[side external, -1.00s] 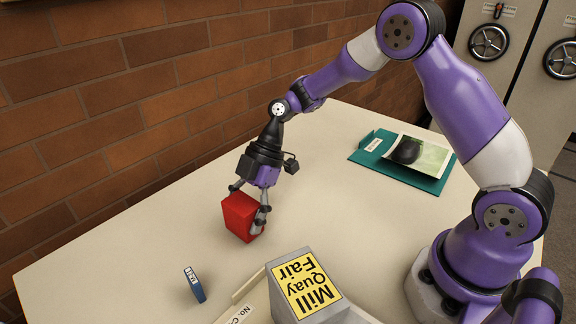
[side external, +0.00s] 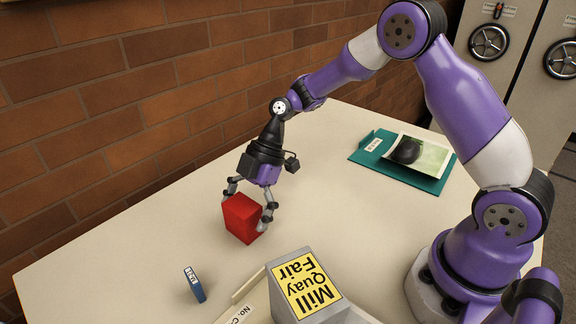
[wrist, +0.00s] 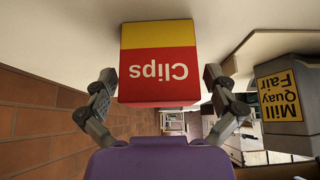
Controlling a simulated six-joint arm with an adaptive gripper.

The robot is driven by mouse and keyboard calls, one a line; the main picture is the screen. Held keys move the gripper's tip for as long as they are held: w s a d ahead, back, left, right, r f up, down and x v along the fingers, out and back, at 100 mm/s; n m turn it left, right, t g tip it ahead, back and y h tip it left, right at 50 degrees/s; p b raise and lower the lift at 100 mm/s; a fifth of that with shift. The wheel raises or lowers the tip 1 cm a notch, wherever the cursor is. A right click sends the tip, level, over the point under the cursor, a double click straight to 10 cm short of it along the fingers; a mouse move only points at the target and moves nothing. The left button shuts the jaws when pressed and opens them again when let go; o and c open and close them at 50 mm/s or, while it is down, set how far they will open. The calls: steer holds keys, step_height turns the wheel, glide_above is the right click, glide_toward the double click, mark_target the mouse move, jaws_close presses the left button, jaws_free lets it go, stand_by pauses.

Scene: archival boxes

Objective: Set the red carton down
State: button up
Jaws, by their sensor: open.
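The red carton (side external: 242,219) stands upright on the pale table top in the side view. In the wrist view the carton (wrist: 158,62) shows a yellow band and the word "Clips", upside down. My gripper (side external: 247,207) is above and around the carton, with a finger on either side. In the wrist view my gripper (wrist: 158,78) is open, with a gap between each fingertip and the carton's sides. The carton's underside is hidden.
A grey box labelled "Mill Quay Fair" (side external: 303,285) stands at the front. A green folder (side external: 371,151) with a picture lies at the back right. A brick wall (side external: 120,100) runs behind the table.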

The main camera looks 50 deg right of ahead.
steer(key=s+d+r+m+t+h, duration=0.1)
steer(key=d+r+m, duration=0.15)
steer(key=r, duration=0.45)
steer(key=s+d+r+m, duration=0.1)
steer(key=d+r, duration=0.2)
steer(key=r, duration=0.3)
steer(key=s+d+r+m+t+h, duration=0.1)
steer(key=s+d+m+t+h, duration=0.1)
steer(key=s+m, duration=0.4)
steer(key=s+d+r+m+t+h, duration=0.1)
steer(key=s+d+m+t+h, duration=0.1)
steer(key=s+m, duration=0.5)
steer(key=shift+d+m+t+h, duration=0.3)
steer(key=shift+d+m+h, duration=0.25)
steer(key=shift+m+h, duration=0.25)
